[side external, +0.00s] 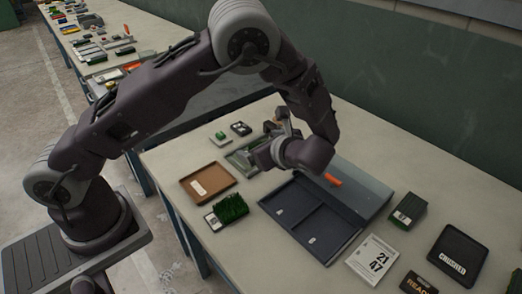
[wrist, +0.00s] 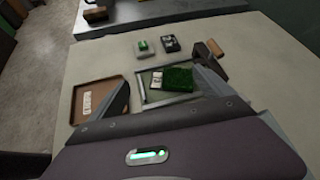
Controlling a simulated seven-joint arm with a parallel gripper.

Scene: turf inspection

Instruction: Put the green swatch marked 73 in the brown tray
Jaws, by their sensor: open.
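A green turf swatch (wrist: 181,78) with a white label shows in the wrist view, on a grey-framed tray (wrist: 150,99). Its label is too small to read. My gripper (wrist: 160,76) is open, its fingers spread on either side of that swatch; I cannot tell if they touch it. In the side view my gripper (side external: 277,146) is over the grey-framed tray (side external: 240,158) and hides most of what lies there. The brown tray (side external: 190,185), also in the wrist view (wrist: 119,103), holds only a white label. Another green swatch (side external: 232,207) lies in front of it, number unreadable.
A dark two-compartment case (side external: 312,222) with an orange item (side external: 333,180) stands to the right. Another dark green swatch (side external: 410,207), a number card (side external: 372,258) and a black tray (side external: 457,251) lie farther right. Small green (side external: 220,136) and black (side external: 240,128) pieces sit behind.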

